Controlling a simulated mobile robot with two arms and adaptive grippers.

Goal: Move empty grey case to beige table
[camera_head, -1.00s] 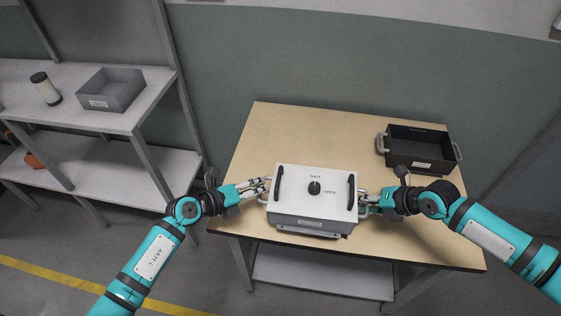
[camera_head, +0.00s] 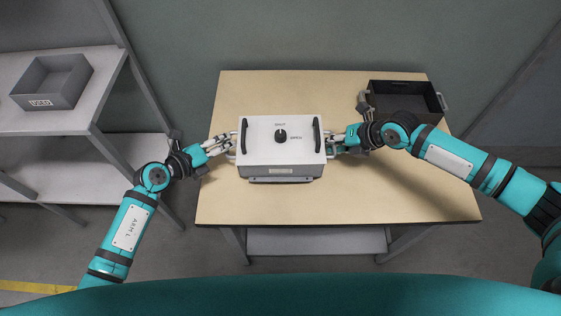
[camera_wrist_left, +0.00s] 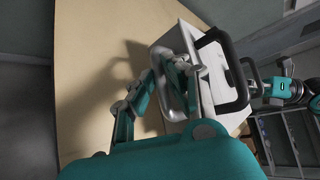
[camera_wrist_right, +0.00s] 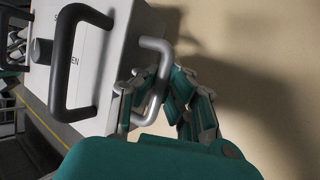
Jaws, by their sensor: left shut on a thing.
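The grey case (camera_head: 281,145) has a pale lid with two black handles and a dial, and silver handles on its sides. It is level over the middle-left of the beige table (camera_head: 400,200); whether it touches the top is unclear. My left gripper (camera_head: 233,142) is shut on its left side handle, which shows in the left wrist view (camera_wrist_left: 166,92). My right gripper (camera_head: 335,143) is at the right side handle, with its fingers closed around the bar in the right wrist view (camera_wrist_right: 152,88). The case's inside is hidden.
A black open bin (camera_head: 405,100) with side handles stands at the table's back right, close behind my right arm. A grey open bin (camera_head: 52,82) sits on the shelf unit (camera_head: 100,85) at left. The table's front right is clear.

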